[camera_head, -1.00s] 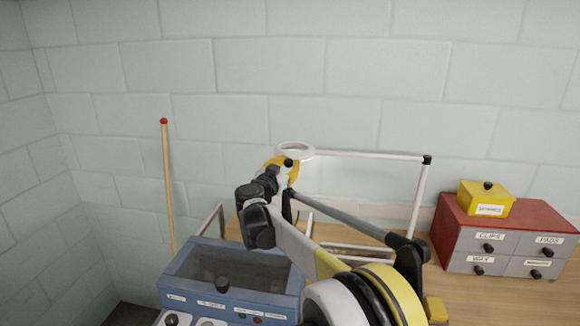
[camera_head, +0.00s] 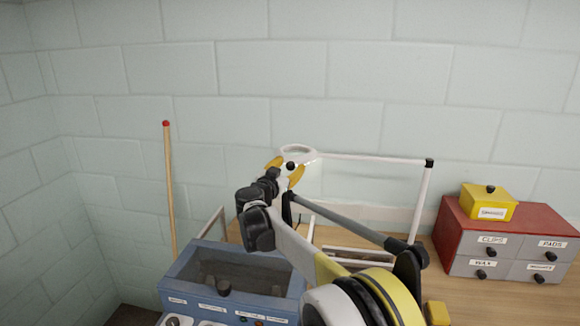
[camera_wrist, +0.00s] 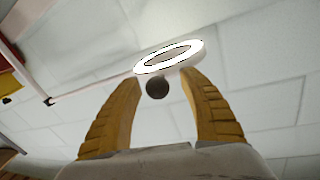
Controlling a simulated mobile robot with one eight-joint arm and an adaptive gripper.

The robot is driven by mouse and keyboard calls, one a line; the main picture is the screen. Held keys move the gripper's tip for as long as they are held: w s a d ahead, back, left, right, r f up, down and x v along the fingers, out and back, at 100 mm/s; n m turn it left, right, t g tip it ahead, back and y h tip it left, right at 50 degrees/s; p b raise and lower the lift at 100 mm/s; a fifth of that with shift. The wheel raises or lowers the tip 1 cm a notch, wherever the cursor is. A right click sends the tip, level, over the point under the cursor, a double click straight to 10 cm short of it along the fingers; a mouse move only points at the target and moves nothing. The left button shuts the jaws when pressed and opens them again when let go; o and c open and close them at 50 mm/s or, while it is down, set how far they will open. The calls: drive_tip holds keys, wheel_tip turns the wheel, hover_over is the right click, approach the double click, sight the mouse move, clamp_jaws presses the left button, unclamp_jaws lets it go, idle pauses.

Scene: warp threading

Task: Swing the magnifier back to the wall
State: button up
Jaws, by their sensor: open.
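The magnifier is a white ring (camera_head: 297,151) on a thin white arm (camera_head: 370,158), joined at a dark hinge to a white post (camera_head: 422,200). The arm runs close in front of the tiled wall. A small black knob (camera_head: 290,166) shows just below the ring. My gripper (camera_head: 284,168) is open at the knob, its yellow fingers spread. In the wrist view the ring (camera_wrist: 170,58) lies beyond the fingertips. The dark knob (camera_wrist: 157,88) appears between the open fingers of my gripper (camera_wrist: 163,78), with no visible contact on either side.
A red and grey drawer unit (camera_head: 455,262) with a yellow box (camera_head: 475,207) on top stands at the right. A blue case (camera_head: 180,280) is at the lower left. A red-tipped wooden stick (camera_head: 169,190) rises beside it. White frame bars stand behind my arm.

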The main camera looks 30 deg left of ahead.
drive_tip(key=s, duration=1.1)
drive_tip(key=shift+s+d, duration=0.3)
drive_tip(key=shift+d, duration=0.1)
drive_tip(key=w+d+r+n+y+b, duration=0.1)
drive_tip(key=d+r+n+y, duration=0.15)
drive_tip(key=d+r, duration=0.55)
drive_tip(key=w+d+r+n+y, duration=0.1)
drive_tip(key=w+d+r+y, duration=0.15)
drive_tip(key=d+r, duration=0.45)
drive_tip(key=s+d+n+g+y, duration=0.2)
drive_tip(key=s+d, duration=0.2)
drive_tip(key=d, duration=0.5)
drive_tip(key=s+d+f+m+g+h+b, duration=0.1)
drive_tip(key=s+d+f+g+h, duration=0.3)
drive_tip(key=s+d+f, duration=0.9)
drive_tip(key=s+d+f+m+g+h+b, duration=0.1)
drive_tip(key=s+d+f+m+g+h, duration=0.2)
drive_tip(key=s+d+f, duration=1.1)
drive_tip(key=s+d+g+h, duration=0.1)
drive_tip(key=s+d+g, duration=0.1)
drive_tip(key=d, duration=0.5)
drive_tip(key=shift+s+f, duration=0.25)
